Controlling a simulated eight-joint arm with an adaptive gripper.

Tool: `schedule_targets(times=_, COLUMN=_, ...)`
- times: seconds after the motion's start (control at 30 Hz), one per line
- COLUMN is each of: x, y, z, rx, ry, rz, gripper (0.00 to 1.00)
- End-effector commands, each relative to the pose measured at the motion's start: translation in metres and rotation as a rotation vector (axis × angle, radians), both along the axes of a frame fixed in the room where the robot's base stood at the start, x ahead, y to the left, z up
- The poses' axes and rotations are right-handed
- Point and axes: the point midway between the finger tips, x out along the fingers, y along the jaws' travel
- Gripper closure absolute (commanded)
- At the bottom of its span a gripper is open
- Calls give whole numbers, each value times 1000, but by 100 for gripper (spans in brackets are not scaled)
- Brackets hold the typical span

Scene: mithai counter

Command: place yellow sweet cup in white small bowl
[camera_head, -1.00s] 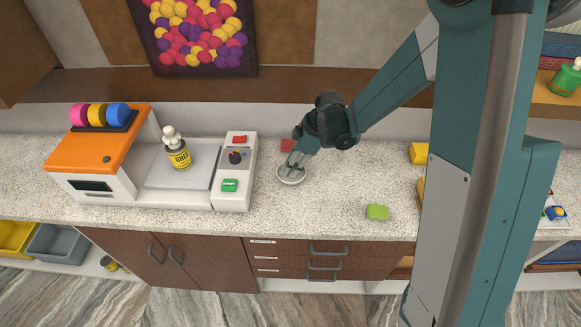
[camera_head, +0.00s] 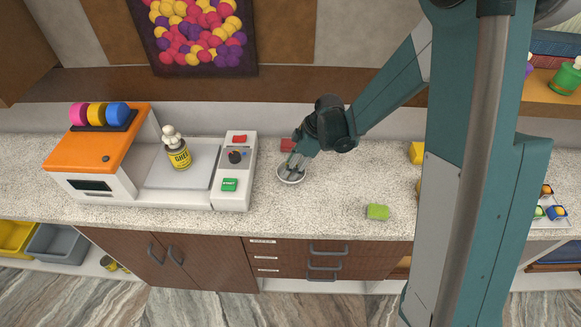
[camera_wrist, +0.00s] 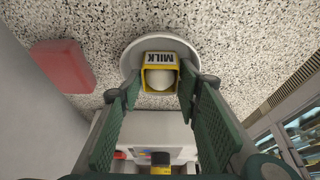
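The yellow sweet cup (camera_wrist: 147,80), with a white MILK label and a pale round sweet, shows between my fingers in the wrist view. It appears to sit in the white small bowl (camera_wrist: 129,62), whose rim shows around it. In the head view the bowl (camera_head: 290,181) stands on the counter, right of the scale; the cup cannot be made out there. My gripper (camera_head: 294,167) is right over the bowl. In the wrist view my gripper (camera_wrist: 159,88) is open, its fingers on both sides of the cup with small gaps.
A red block (camera_head: 287,145) lies just behind the bowl. The orange and white scale (camera_head: 100,160) with a ghee jar (camera_head: 179,156) stands left. A green block (camera_head: 377,211) and a yellow block (camera_head: 416,153) lie right. A tray of cups (camera_head: 560,222) is at far right.

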Motion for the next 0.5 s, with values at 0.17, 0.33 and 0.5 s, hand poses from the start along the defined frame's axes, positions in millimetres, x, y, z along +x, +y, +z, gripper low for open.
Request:
schedule_targets(times=0.17, x=0, y=0, z=2, rx=0, ry=0, rz=0, gripper=66)
schedule_targets(times=0.33, x=0, y=-2, z=8, rx=0, ry=0, rz=0, gripper=66)
schedule_targets(times=0.5, x=0, y=-8, z=21, rx=0, ry=-1, rz=-1, gripper=66)
